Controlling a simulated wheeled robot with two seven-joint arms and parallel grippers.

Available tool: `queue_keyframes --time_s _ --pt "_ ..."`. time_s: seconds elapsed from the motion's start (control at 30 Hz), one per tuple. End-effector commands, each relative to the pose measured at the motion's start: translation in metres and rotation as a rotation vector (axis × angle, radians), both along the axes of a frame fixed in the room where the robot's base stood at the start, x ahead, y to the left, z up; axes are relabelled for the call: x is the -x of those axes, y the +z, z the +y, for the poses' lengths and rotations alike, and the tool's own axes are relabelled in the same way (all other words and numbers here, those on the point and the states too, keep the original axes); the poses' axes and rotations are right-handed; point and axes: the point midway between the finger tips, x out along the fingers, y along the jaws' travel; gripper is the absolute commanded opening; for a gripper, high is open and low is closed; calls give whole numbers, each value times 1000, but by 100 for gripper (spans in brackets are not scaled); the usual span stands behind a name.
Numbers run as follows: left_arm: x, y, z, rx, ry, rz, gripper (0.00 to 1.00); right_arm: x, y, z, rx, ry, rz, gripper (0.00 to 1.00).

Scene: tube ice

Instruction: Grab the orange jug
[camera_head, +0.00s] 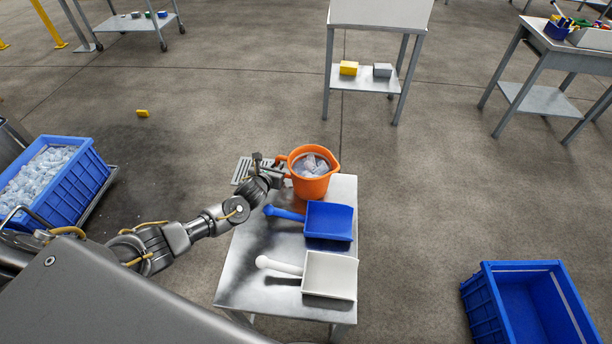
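The orange jug (311,186) stands upright at the far end of a small metal table (252,272). It holds pieces of ice, and its handle is on its left side. My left arm comes in from the left, and my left gripper (277,168) is at the jug's handle. The fingers are small and partly hidden there, so I cannot tell whether they are closed on the handle. My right gripper is not in view.
A blue scoop (328,221) and a white scoop (330,275) lie on the table nearer than the jug. A blue crate of ice (84,188) is at left. Another blue crate (490,312) is at lower right. Open floor lies right of the table.

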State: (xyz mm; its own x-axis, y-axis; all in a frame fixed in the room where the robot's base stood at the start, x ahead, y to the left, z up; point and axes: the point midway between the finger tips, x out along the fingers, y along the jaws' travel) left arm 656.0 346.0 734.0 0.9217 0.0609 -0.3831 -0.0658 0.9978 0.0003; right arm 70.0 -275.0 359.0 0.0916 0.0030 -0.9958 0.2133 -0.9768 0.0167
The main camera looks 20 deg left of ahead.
Motion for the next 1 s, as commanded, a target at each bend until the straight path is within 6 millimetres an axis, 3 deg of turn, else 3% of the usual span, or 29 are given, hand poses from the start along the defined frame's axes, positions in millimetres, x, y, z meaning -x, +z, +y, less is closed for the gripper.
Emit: queue_keyframes --time_s 0.07,1.0 --pt "0 0 0 0 0 0 0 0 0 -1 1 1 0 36" --pt "0 0 0 -1 0 -1 0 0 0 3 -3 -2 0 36"
